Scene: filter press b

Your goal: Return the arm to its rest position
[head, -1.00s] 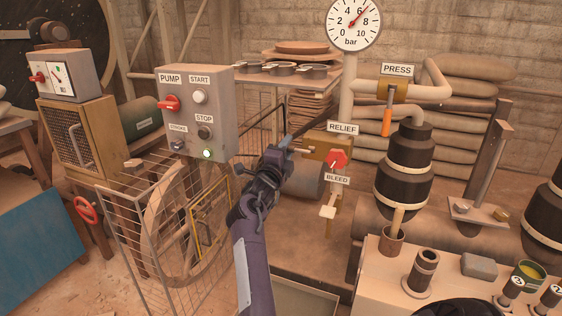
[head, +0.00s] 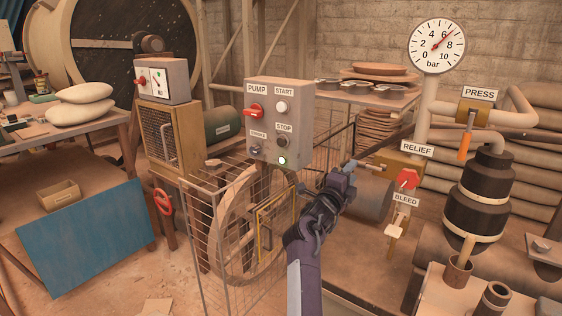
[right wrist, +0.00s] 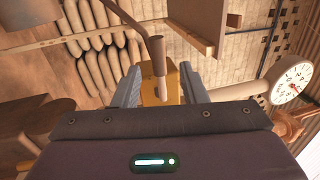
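My right arm, purple, rises from the bottom middle of the head view. Its gripper (head: 346,176) is held in the air, pointing away, left of the relief valve's brass block (head: 396,164) and in front of the press bench. In the right wrist view the two grey fingers (right wrist: 161,72) stand apart. A yellow block (right wrist: 158,92) and a grey rod with a brown end show between and beyond them, and I see nothing clamped. In the head view the fingertips are small and partly hidden by the wrist. My left gripper is out of view.
The pump control box (head: 280,124) and wire guard (head: 232,235) stand left of my right arm. The red relief knob (head: 407,179), bleed handle (head: 395,229), orange press lever (head: 464,146) and pressure gauge (head: 437,46) are to its right.

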